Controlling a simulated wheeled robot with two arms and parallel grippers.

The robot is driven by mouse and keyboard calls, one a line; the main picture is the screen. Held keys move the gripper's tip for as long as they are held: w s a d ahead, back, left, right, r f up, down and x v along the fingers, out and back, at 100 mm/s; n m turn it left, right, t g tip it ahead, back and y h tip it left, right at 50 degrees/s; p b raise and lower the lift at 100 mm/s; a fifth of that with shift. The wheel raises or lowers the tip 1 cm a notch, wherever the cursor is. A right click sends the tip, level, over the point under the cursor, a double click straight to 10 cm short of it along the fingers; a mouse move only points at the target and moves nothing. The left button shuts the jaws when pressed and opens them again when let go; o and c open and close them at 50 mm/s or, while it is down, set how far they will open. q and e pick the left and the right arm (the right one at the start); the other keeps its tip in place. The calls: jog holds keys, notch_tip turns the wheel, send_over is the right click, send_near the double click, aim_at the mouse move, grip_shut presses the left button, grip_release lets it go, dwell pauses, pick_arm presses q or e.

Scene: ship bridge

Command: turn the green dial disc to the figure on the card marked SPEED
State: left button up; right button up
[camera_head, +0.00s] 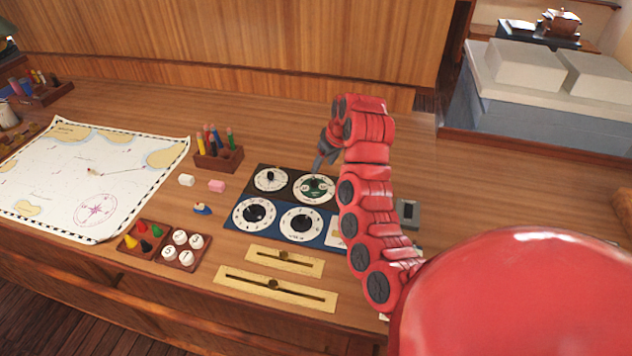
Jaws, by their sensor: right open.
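The green dial disc (316,185) sits in a white ring at the far right of a dark panel with several dials. Its white figures are too small to read. My right gripper (318,163) is just above and behind the disc, fingers open and pointing down; I cannot tell whether they touch it. Nothing shows held. A pale card (335,233) lies at the panel's near right corner, partly hidden by my right arm; its marking is not readable, so I cannot tell whether it is the SPEED card. My left gripper is not in view.
The other dials, such as the near left one (254,214), have black knobs. Brass sliders (284,261) lie in front. A pen holder (218,158), small blocks (217,186), trays (181,252) and a chart (95,175) lie left. A grey device (408,212) is right of my arm.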

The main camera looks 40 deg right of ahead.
aim_at(315, 182)
jog(key=p+x, duration=0.3)
jog(key=x, duration=0.4)
jog(key=shift+w+f, duration=0.25)
jog(key=shift+f, duration=0.05)
jog(key=shift+p+x, duration=0.3)
jog(key=shift+x, duration=0.6)
grip_shut()
